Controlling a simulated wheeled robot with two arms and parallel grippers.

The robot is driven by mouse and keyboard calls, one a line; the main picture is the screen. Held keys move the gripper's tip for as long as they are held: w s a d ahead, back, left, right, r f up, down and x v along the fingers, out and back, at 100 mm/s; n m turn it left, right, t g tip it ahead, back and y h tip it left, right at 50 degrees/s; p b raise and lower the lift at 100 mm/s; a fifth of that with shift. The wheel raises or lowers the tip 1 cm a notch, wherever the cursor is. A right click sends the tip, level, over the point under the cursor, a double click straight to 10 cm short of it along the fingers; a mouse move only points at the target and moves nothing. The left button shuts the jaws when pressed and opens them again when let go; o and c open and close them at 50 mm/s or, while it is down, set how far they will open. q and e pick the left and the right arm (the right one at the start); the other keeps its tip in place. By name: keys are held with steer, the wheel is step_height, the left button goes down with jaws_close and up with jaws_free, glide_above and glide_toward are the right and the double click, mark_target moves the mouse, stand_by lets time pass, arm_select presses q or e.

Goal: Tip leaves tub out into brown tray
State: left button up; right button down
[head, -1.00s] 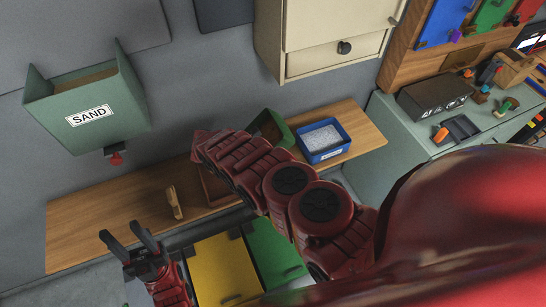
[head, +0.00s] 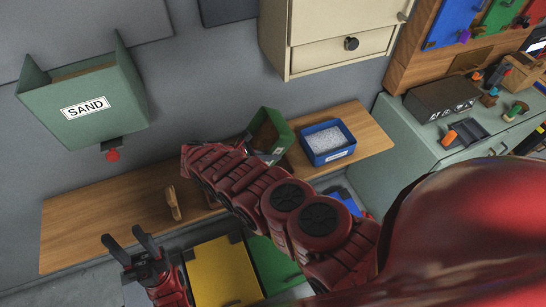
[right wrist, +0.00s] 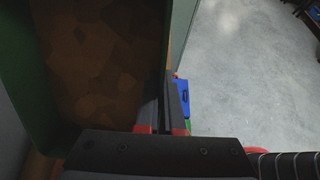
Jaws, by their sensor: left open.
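The leaves tub (head: 268,133) is a green box with brown leaves inside, at the back of the wooden shelf beside the blue tub. In the right wrist view the leaves tub (right wrist: 100,60) fills the left side, its brown contents in plain view. My right gripper (right wrist: 167,100) has its fingers close together on the near wall of the tub. In the head view my right arm hides that gripper. The brown tray is mostly hidden behind my right arm. My left gripper (head: 126,241) is open and empty, in front of the shelf at the left.
A blue tub (head: 327,142) with pale grains stands right of the leaves tub. A small wooden piece (head: 173,203) stands on the shelf (head: 100,222). A green SAND hopper (head: 85,105) hangs on the wall above. A cream drawer cabinet (head: 340,52) hangs above the tubs.

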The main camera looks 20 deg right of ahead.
steer(key=shift+a+r+h+b, duration=0.1)
steer(key=shift+a+h+b, duration=0.35)
steer(key=shift+b, duration=1.15)
steer(key=shift+a+h+b, duration=0.55)
steer(key=shift+h+b, duration=0.6)
steer(key=shift+b, duration=2.7)
steer(key=shift+a+f+h+b, duration=0.2)
steer(key=shift+a+h+b, duration=0.65)
steer(key=shift+b, duration=3.45)
steer(key=shift+a+f+h+b, duration=0.15)
steer(key=shift+h+b, duration=0.5)
steer(key=shift+b, duration=2.6)
steer(key=shift+a+f+h+b, duration=0.15)
steer(key=shift+a+h+b, duration=0.25)
steer(key=shift+b, duration=0.4)
steer(key=shift+a+h+b, duration=0.55)
steer(key=shift+h+b, duration=0.15)
steer(key=shift+b, duration=1.85)
steer(key=shift+a, duration=0.1)
steer(key=shift+a+r+h+b, duration=0.3)
steer(key=shift+h+b, duration=0.1)
steer(key=shift+b, duration=0.1)
steer(key=shift+a+h+b, duration=0.35)
steer(key=shift+h+b, duration=0.15)
steer(key=shift+b, duration=1.1)
